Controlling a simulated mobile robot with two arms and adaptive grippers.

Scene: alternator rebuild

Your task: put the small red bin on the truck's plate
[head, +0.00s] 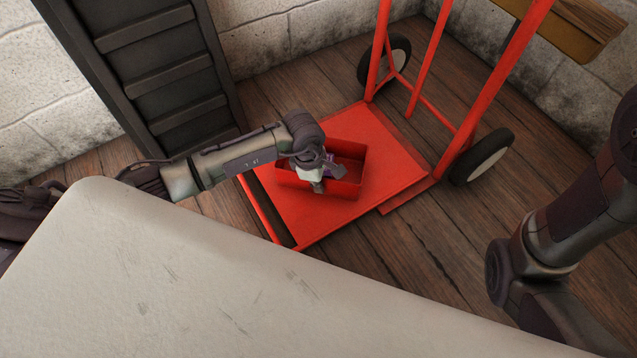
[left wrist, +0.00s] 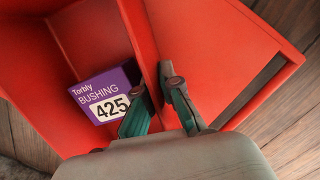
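The small red bin (head: 347,188) shows in the head view over the red plate (head: 385,190) of the hand truck. I cannot tell whether it touches the plate or hangs just above it. My left gripper (head: 318,183) reaches into the bin from above.
The truck's red frame (head: 478,85) and wheels (head: 483,157) stand behind the plate. A dark shelf or rack (head: 165,70) stands at the left by the block wall. A pale surface (head: 200,285) fills the foreground. The plate's right part is bare.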

